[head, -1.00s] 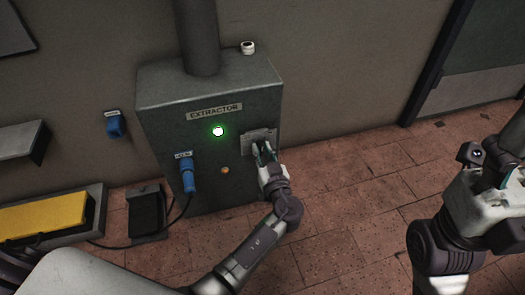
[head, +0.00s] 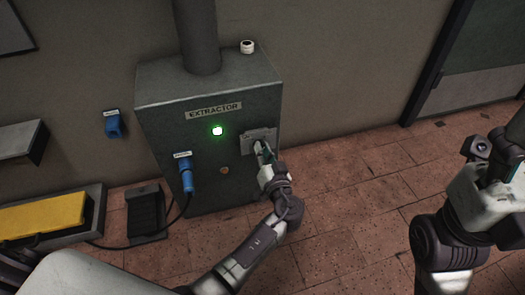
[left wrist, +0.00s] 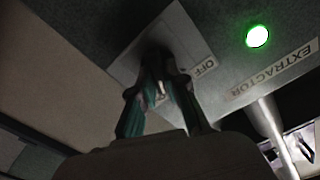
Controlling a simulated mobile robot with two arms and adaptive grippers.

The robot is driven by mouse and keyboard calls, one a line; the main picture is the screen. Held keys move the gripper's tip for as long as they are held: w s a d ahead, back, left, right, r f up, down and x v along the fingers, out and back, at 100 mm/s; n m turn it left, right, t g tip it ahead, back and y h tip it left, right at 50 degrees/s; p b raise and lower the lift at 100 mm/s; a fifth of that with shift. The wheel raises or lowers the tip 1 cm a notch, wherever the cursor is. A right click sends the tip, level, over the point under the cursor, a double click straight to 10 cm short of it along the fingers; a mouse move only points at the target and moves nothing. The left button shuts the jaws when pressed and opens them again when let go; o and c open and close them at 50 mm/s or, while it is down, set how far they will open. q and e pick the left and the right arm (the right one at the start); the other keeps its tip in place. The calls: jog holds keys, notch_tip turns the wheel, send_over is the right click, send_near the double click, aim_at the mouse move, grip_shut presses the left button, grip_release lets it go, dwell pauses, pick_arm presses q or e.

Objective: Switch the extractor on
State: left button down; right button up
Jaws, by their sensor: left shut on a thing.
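The extractor (head: 160,110) is a grey cabinet against the wall with a lit green lamp (head: 217,131), which also glows in the left wrist view (left wrist: 257,36). A pale switch plate (head: 250,138) is on the front's right side. In the left wrist view the plate (left wrist: 185,35) carries the word OFF. My left gripper (head: 262,150) is at this plate, its fingers (left wrist: 160,88) drawn together on the switch handle, which they mostly hide. My right gripper (head: 502,165) is at the right edge, away from the extractor; its fingers are not clear.
A blue plug (head: 187,178) with a black cable is on the cabinet's front left. A small round brownish indicator (head: 225,170) is below the lamp. A black pedal (head: 146,212) and a yellow pad (head: 40,215) are at left. The tiled floor at right is clear.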

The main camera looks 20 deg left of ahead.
pick_arm(q)
jog(key=shift+m, duration=1.1)
jog(key=shift+f, duration=0.1)
jog(key=c, duration=1.2)
grip_release()
jog(key=v, duration=1.2)
jog(key=shift+d, duration=0.1)
